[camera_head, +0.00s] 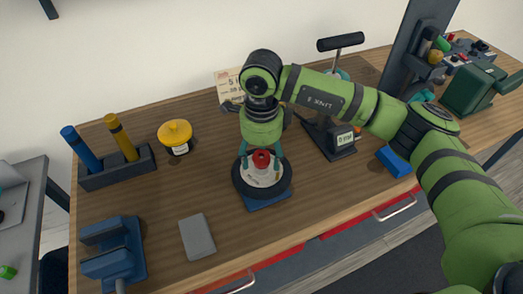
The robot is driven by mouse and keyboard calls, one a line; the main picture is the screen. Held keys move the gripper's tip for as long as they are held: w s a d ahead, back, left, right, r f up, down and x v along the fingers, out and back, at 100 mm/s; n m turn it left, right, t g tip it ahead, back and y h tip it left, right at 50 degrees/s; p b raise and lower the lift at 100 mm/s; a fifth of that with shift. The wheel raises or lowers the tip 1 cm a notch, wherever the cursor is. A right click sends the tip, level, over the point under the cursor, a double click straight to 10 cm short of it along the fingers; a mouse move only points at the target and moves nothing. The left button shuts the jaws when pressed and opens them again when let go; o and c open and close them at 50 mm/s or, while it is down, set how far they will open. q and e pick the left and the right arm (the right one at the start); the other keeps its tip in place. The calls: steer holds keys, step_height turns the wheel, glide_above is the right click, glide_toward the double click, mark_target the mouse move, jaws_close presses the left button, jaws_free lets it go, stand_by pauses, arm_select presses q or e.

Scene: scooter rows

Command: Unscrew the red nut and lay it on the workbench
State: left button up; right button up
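The red nut (261,159) sits at the centre of a small wheel with a black tyre (240,183) and pale hub. The wheel lies flat on a blue base (268,203) on the wooden workbench (330,195). My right gripper (261,164) reaches down over the wheel from above. Its teal fingers stand on either side of the nut, spread wider than it, with a gap showing on each side. The gripper body hides the area behind the nut. My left gripper is not in view.
A blue vise-like tool (115,252), a grey slab (197,237), a holder with blue and yellow handles (118,169) and a yellow-lidded jar (175,136) stand left. A black press-like stand (330,137) is close right, near a blue block (394,161). Bare wood lies left of the wheel.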

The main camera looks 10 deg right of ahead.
steer(key=c, duration=0.9)
steer(key=shift+f+n+b, duration=0.15)
steer(key=shift+n+b, duration=0.25)
steer(key=shift+b, duration=0.05)
steer(key=shift+n+b, duration=1.25)
steer(key=shift+n, duration=0.25)
steer(key=n+b, duration=0.3)
steer(key=n, duration=0.2)
steer(key=shift+b, duration=0.4)
steer(key=n+b, duration=0.1)
steer(key=n, duration=0.2)
steer(key=shift+b, duration=0.35)
steer(key=n+b, duration=0.1)
steer(key=n, duration=0.3)
steer(key=shift+b, duration=0.3)
steer(key=n+b, duration=0.1)
steer(key=n, duration=0.2)
steer(key=shift+n, duration=0.3)
steer(key=shift+s+n+b, duration=0.1)
steer(key=shift+n+b, duration=0.2)
steer(key=shift+n, duration=0.9)
